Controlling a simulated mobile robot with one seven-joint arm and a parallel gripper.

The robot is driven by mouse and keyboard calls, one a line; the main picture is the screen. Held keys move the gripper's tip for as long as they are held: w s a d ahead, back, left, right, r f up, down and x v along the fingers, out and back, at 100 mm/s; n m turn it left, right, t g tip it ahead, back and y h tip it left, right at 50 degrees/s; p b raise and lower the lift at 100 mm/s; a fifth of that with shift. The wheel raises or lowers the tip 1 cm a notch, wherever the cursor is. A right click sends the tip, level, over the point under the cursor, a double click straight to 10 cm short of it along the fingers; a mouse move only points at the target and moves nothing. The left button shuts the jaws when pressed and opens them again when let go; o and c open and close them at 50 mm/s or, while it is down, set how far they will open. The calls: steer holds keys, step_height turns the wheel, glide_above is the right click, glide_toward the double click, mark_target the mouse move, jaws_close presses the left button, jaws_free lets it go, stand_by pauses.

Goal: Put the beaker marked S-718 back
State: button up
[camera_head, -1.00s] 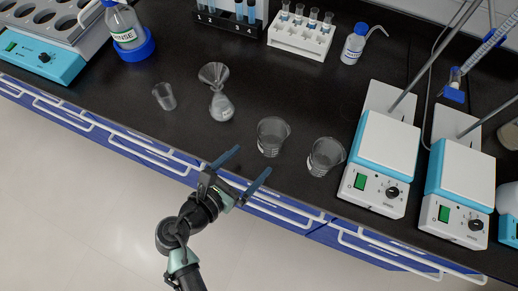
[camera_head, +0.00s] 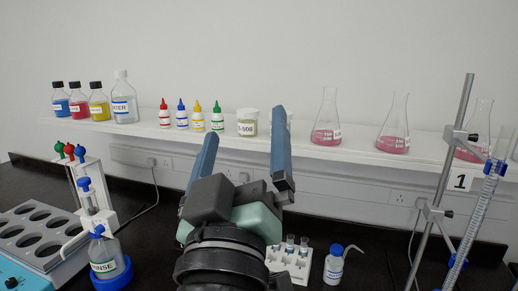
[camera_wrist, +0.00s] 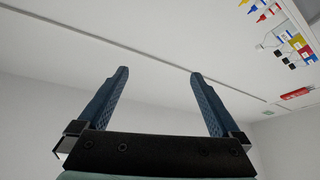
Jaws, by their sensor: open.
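My gripper (camera_head: 244,122) is open and empty, raised in front of the wall shelf in the head view. It also shows open in the wrist view (camera_wrist: 159,73), with only pale wall between its fingers. No beaker with a readable S-718 mark is in view. A jar with a white top (camera_head: 247,116) stands on the shelf, seen between my fingers; its label seems to read S-508. A clear glass vessel just right of it is mostly hidden behind my right finger, so I cannot tell what it is.
The white shelf (camera_head: 345,153) holds reagent bottles (camera_head: 97,108), small dropper bottles (camera_head: 182,120) and conical flasks with pink liquid (camera_head: 328,125).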

steer(key=s+d+r+m+t+y, duration=0.1)
steer(key=s+r+m+t, duration=0.3)
steer(key=s+r, duration=0.5)
step_height(320, 180, up, 3)
steer(key=shift+s+d+r+m+t, duration=0.2)
steer(key=shift+d+m+t, duration=0.1)
steer(key=shift+d, duration=0.2)
steer(key=shift+w, duration=0.1)
